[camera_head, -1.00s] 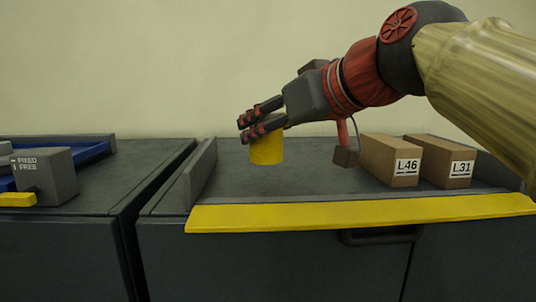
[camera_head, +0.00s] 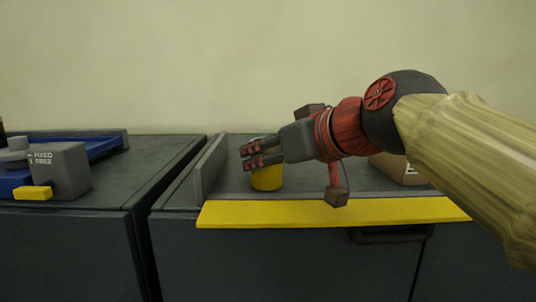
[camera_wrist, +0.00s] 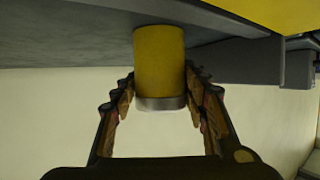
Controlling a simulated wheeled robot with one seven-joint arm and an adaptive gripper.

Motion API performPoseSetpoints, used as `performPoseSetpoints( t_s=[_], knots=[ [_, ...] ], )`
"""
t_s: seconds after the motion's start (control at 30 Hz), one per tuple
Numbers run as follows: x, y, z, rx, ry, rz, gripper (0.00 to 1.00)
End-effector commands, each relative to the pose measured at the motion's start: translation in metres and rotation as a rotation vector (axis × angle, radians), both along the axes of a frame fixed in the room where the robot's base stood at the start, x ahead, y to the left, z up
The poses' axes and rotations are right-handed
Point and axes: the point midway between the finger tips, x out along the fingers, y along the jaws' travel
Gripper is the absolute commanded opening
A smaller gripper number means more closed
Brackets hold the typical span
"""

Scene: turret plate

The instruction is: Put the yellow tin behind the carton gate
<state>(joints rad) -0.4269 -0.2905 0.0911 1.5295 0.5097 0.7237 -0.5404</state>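The yellow tin (camera_head: 267,179) is upright between the fingers of my gripper (camera_head: 258,155), low over the left part of the grey counter; I cannot tell whether its base touches the counter. In the wrist view the tin (camera_wrist: 160,65) sits between both fingers (camera_wrist: 160,92), which lie close against its sides, with its silvery rim towards the palm. A brown carton (camera_head: 392,166) of the gate shows to the right of my wrist, mostly hidden behind my arm. The other carton is hidden.
A yellow strip (camera_head: 320,213) runs along the counter's front edge. A low grey side wall (camera_head: 209,168) stands left of the tin. Across a gap, the left counter holds a blue tray (camera_head: 105,148) and a grey FIXED/FREE block (camera_head: 62,172).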

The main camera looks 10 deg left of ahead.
Motion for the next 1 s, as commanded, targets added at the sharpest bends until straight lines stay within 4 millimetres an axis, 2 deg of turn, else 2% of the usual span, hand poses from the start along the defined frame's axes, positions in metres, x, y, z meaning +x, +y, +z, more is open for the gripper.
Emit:
performPoseSetpoints(
  t_s=[0.3,0.7,0.87,1.0],
  knots=[
    [0.0,0.0,0.0,-0.001,0.001,0.0,0.62],
    [0.0,0.0,0.003,-0.001,0.001,0.0,0.63],
    [-0.014,-0.015,0.011,0.002,-0.003,-0.002,0.63],
    [-0.033,-0.035,0.022,0.002,-0.004,-0.004,0.63]
  ],
)
